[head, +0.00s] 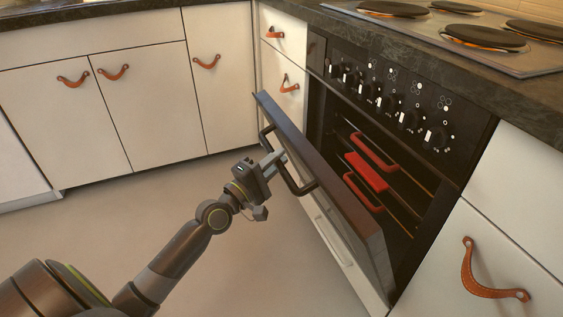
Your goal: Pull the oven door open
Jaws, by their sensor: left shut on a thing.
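The oven door (330,190) is partly open, tilted outward from its top edge. Its dark bar handle (300,188) stands off the front of the door. My left gripper (277,160) is shut on the oven handle near its upper part, with the arm coming in from the lower left. The fingertips are partly hidden around the bar. Inside the dark oven cavity, a red tray with loop handles (365,171) sits on a rack. My right gripper is not in view.
Above the oven are a row of knobs (389,104) and a cooktop (450,30) on a dark counter. White cabinets (150,100) with leather pulls stand at the left and back. A drawer with a leather pull (480,280) is at the lower right. The floor left of the door is clear.

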